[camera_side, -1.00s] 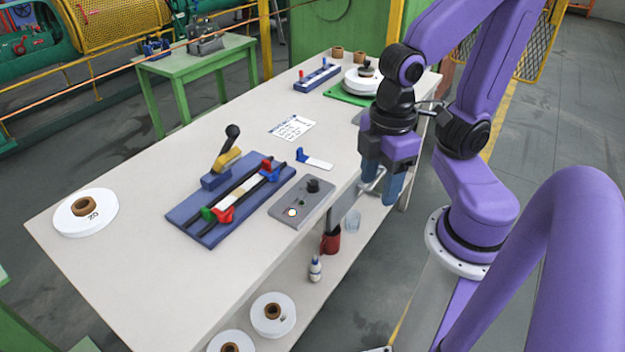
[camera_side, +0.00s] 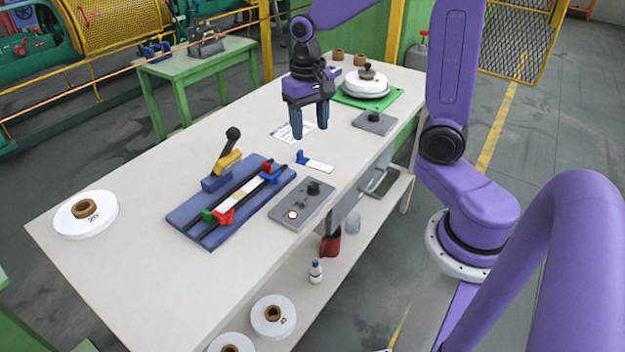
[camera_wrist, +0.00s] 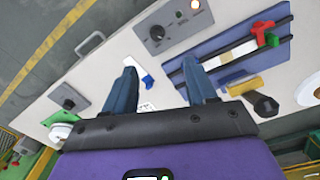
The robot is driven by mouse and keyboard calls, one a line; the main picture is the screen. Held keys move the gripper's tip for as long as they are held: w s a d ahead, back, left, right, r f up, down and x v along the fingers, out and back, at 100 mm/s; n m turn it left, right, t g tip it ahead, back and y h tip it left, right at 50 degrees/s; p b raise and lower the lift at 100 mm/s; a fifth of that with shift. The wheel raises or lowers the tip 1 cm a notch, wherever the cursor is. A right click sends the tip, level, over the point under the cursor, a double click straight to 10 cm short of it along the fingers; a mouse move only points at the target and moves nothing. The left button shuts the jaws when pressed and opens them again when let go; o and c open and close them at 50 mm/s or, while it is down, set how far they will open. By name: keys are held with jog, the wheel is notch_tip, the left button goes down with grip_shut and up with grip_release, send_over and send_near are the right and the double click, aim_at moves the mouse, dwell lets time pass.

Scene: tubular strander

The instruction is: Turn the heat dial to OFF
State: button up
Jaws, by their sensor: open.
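A grey control box (camera_side: 301,203) lies near the table's right edge in the side view, with a black dial (camera_side: 314,187) at its far end and a white round light at its near end. In the wrist view the black dial (camera_wrist: 157,32) shows on the box (camera_wrist: 175,26), with a pale mark on it; its labels are too small to read. A second grey box with a black knob (camera_side: 375,116) sits farther back. My gripper (camera_side: 310,131) is open and empty, pointing down above the table, beyond the control box. Its fingers (camera_wrist: 159,64) are apart from the dial.
A blue fixture (camera_side: 232,200) with a black-knobbed lever stands left of the control box. A blue-and-white tool (camera_side: 315,163) and a paper card (camera_side: 293,131) lie beyond it.

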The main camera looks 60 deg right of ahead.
jog(key=d+m, duration=0.1)
send_near(313, 184)
notch_tip(313, 184, down, 9)
jog(key=shift+d+r, duration=0.15)
dwell(0.6)
jog(key=shift+c, duration=0.3)
grip_shut()
